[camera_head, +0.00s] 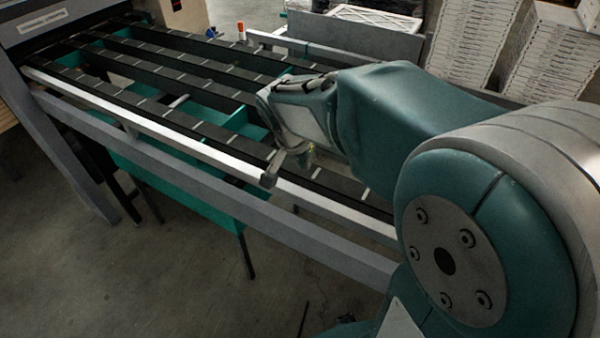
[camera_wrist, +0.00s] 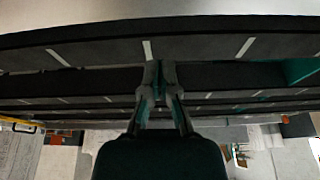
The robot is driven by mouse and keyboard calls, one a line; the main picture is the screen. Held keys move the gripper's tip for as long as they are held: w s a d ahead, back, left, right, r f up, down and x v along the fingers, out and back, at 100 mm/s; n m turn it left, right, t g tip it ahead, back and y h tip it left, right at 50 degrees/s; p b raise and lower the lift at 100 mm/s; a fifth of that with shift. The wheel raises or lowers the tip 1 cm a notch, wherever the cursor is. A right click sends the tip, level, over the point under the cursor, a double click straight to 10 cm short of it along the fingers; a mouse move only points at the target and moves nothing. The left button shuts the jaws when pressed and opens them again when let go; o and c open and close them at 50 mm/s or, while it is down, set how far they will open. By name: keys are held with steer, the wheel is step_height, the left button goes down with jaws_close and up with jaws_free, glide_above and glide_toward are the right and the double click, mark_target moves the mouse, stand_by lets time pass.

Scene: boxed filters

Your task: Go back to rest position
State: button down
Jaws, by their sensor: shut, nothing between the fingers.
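My gripper (camera_wrist: 157,88) is shut with nothing between its fingers. In the wrist view its two fingers meet in front of the dark belts of the conveyor (camera_wrist: 85,50). In the head view my gripper (camera_head: 272,172) points down and left, over the near side of the conveyor (camera_head: 150,148). My own green arm links hide the right part of the conveyor and part of the gripper. I cannot tell how far the fingertips are above the belts.
Tall stacks of white boxed filters (camera_head: 478,42) stand at the back right. A framed filter (camera_head: 372,20) lies behind the conveyor. A small orange and white beacon (camera_head: 241,30) sits on the far rail. The belts to the left look empty. Open floor (camera_head: 130,275) lies in front.

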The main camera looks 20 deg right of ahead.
steer(key=a+v, duration=0.1)
steer(key=v, duration=0.5)
steer(key=s+a+n+t+y, duration=0.2)
steer(key=s+n, duration=0.8)
steer(key=s, duration=0.5)
steer(key=shift+t+y, duration=0.5)
steer(key=shift+t, duration=0.1)
steer(key=shift+w+a, duration=0.1)
